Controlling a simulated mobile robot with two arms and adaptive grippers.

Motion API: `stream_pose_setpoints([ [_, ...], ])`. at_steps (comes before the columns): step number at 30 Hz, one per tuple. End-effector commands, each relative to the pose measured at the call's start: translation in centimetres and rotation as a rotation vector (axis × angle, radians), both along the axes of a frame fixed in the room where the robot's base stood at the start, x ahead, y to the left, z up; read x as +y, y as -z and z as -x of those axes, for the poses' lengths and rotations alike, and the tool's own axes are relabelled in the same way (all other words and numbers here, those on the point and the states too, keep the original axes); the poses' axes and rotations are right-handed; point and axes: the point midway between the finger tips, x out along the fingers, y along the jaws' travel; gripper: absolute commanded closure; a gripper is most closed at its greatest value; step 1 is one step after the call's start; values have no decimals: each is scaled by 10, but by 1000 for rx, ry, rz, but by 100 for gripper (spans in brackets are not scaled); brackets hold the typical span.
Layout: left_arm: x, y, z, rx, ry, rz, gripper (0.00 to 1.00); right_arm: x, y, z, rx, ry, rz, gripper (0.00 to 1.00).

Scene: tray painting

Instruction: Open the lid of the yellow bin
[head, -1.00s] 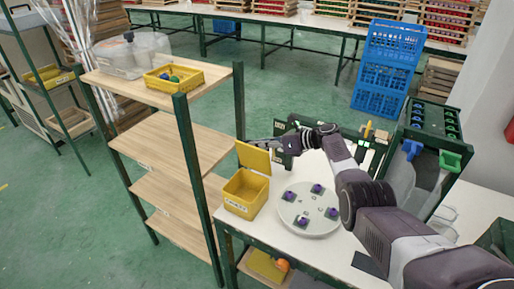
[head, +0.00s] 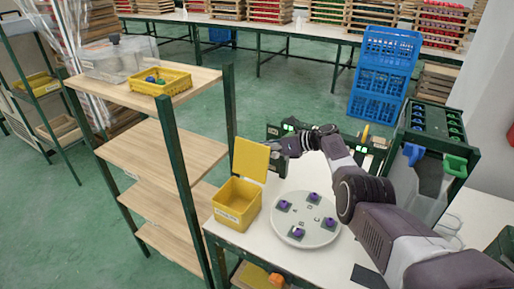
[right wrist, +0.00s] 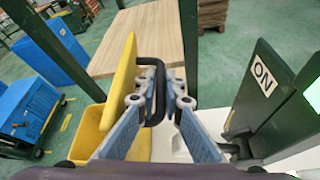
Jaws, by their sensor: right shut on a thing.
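The yellow bin (head: 237,205) stands on the left end of the white table, its inside showing. Its yellow lid (head: 250,160) stands raised, roughly upright, at the bin's back edge. My right gripper (head: 279,147) is at the lid's right side. In the right wrist view, the lid (right wrist: 121,82) is seen nearly edge-on above the bin (right wrist: 88,128). There my right gripper (right wrist: 160,95) is shut on the black handle (right wrist: 161,66) on the lid. My left gripper is not in view.
A round pale tray (head: 318,236) with several purple-topped pieces lies right of the bin. A wooden shelf rack (head: 150,142) stands close on the left. A dark green panel (right wrist: 258,92) marked ON is right of my gripper. A green rack (head: 432,135) stands at the table's right.

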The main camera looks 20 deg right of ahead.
Motion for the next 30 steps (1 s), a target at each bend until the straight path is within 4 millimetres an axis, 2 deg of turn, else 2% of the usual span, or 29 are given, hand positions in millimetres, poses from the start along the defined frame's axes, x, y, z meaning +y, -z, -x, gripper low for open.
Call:
stream_pose_setpoints([
  [8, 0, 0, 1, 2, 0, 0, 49, -1, 1, 0, 1, 0, 2, 100],
  [9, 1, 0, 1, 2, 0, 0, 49, -1, 1, 0, 1, 0, 2, 88],
  [10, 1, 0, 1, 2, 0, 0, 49, -1, 1, 0, 1, 0, 2, 84],
  [22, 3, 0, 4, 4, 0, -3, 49, -2, 0, 2, 1, 1, 1, 84],
  [30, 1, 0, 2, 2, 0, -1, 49, -15, -7, 14, -1, 1, 3, 84],
])
